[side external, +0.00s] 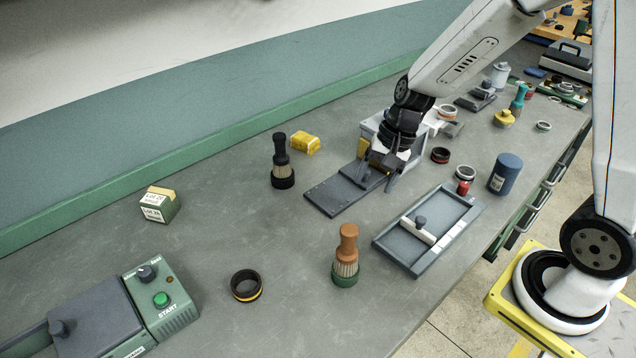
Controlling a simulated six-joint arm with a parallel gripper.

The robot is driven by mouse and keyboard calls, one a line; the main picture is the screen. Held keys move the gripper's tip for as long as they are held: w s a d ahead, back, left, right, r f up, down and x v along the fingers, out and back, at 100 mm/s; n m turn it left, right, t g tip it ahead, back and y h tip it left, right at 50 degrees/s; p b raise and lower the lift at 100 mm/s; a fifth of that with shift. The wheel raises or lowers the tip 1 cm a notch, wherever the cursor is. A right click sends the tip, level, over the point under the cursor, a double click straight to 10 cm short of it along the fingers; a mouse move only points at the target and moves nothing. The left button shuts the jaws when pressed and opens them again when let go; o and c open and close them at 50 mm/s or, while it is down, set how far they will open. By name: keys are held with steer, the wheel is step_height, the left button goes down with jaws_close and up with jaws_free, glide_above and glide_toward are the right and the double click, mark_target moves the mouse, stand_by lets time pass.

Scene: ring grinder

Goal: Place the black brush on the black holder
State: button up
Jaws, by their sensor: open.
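The black brush (280,149) stands upright on the table in the left middle of the side external view, with its dark handle up and pale bristles below. Its bristles sit in a round black base (283,180), which looks like the black holder. My gripper (377,178) points down over a dark grey plate (340,191), to the right of the brush and apart from it. Its jaws are open, with a small dark knob on the plate close to or between the fingertips; contact cannot be told.
A brown brush (347,246) stands in a green base in front. A grey tray (428,230) lies right of it. A yellow block (305,143) lies close behind the black brush. A green-grey machine (150,300) is at front left. The table left of the brush is mostly clear.

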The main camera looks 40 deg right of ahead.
steer(key=s+d+n+t+h, duration=0.1)
steer(key=s+n+h, duration=0.2)
steer(key=s+n, duration=0.4)
steer(key=shift+s+r+n+t+h, duration=0.25)
steer(key=shift+r+n, duration=0.2)
steer(key=shift+n, duration=1.15)
steer(key=shift+w, duration=0.1)
